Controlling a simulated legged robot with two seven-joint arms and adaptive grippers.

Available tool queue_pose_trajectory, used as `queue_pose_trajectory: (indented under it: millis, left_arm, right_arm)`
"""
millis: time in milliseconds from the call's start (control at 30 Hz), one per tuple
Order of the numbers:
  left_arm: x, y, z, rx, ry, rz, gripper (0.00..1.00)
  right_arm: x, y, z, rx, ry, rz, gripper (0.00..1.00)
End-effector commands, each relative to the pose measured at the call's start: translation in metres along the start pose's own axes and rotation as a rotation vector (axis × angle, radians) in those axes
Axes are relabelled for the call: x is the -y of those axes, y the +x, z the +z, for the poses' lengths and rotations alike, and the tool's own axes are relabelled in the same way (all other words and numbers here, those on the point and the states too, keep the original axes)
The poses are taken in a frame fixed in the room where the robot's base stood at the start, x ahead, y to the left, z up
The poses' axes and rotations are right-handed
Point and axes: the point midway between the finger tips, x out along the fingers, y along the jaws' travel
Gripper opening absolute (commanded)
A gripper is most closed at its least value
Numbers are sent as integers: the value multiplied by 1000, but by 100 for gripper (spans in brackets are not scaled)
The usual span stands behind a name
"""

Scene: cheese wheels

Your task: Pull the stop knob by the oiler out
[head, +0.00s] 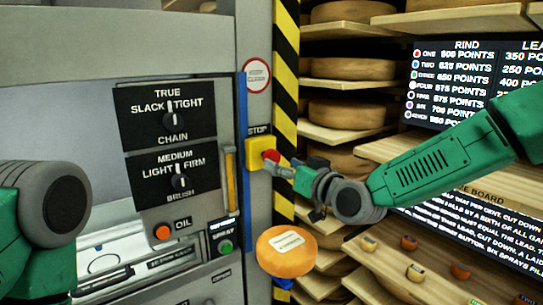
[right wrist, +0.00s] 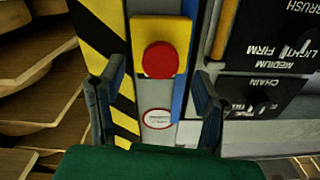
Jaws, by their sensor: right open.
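The red stop knob (head: 270,157) sits on a yellow box (head: 258,152) under the STOP label, on the machine's right edge. In the right wrist view the round red knob (right wrist: 160,60) shows face-on, with the yellow box (right wrist: 143,32) behind it. My right gripper (head: 287,170) reaches in from the right, close to the knob. In the wrist view its two fingers stand apart on either side of the knob, open and empty; I cannot tell whether they touch it. My left arm shows at the left edge, but its gripper is out of view.
The OIL button (head: 162,232) and a green button (head: 226,247) are lower left of the knob. Black dial panels (head: 167,115) are on the machine. A black-yellow striped post (head: 285,60) stands beside it. An orange wheel (head: 286,252) is below my right gripper; cheese shelves are right.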

Motion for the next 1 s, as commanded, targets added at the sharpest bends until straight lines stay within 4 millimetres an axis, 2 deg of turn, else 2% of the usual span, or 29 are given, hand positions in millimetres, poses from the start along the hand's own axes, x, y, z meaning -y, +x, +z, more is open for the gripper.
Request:
queue_pose_trajectory:
  millis: [100,300,700,867,1000]
  left_arm:
    - [0,-6,0,0,0,0,0]
    - [0,-10,0,0,0,0,0]
    - [0,-10,0,0,0,0,0]
    - [0,-10,-1,0,0,0,0]
    - [0,-9,0,0,0,0,0]
  right_arm:
    - [1,22,-1,0,0,0,58]
    - [0,44,0,0,-1,-1,58]
    - [0,50,0,1,0,0,58]
    - [0,50,0,1,0,0,2]
    - [0,49,0,1,0,0,0]
